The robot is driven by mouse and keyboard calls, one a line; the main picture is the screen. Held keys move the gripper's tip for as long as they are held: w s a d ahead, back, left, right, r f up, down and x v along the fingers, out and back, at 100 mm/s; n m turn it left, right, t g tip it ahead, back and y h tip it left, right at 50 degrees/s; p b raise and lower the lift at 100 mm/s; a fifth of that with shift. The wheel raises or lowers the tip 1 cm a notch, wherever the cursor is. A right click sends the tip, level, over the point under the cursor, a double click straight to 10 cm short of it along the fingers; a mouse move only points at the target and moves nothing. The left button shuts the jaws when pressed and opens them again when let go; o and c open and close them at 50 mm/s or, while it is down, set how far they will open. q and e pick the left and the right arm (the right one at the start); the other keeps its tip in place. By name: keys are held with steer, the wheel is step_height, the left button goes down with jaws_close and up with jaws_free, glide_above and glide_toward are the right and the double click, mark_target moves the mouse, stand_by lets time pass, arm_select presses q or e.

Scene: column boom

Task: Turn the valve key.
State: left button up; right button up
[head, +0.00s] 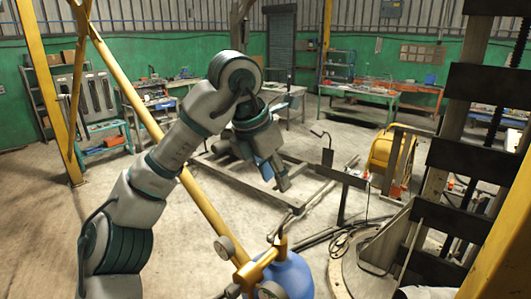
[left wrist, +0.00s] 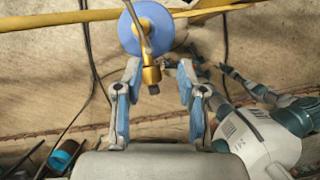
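A blue cylinder (head: 288,277) stands at the bottom centre of the head view, with a brass valve (head: 262,262) on top. In the left wrist view, its round blue top (left wrist: 128,35) and the brass valve (left wrist: 151,74) show at top centre. A thin grey bar, seemingly the valve key (left wrist: 139,28), runs up from the valve. My left gripper (head: 275,178) points down in the head view. In the left wrist view its two fingers (left wrist: 159,65) are apart, with the valve showing between them; contact is not visible. A white and teal arm at right ends in small finger-like parts, unclear.
A yellow pole (head: 205,205) slants down to the valve area. A metal frame (head: 240,180) lies on the floor beyond my left gripper. A yellow machine (head: 388,158) and a dark post structure (head: 470,150) stand at right. Workbenches line the green wall.

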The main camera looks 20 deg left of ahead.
arm_select(q)
steer(key=v, duration=0.9)
steer(key=shift+s+r, duration=0.2)
steer(key=shift+r, duration=0.1)
steer(key=shift+w+a+f, duration=0.1)
steer(key=shift+w, duration=0.05)
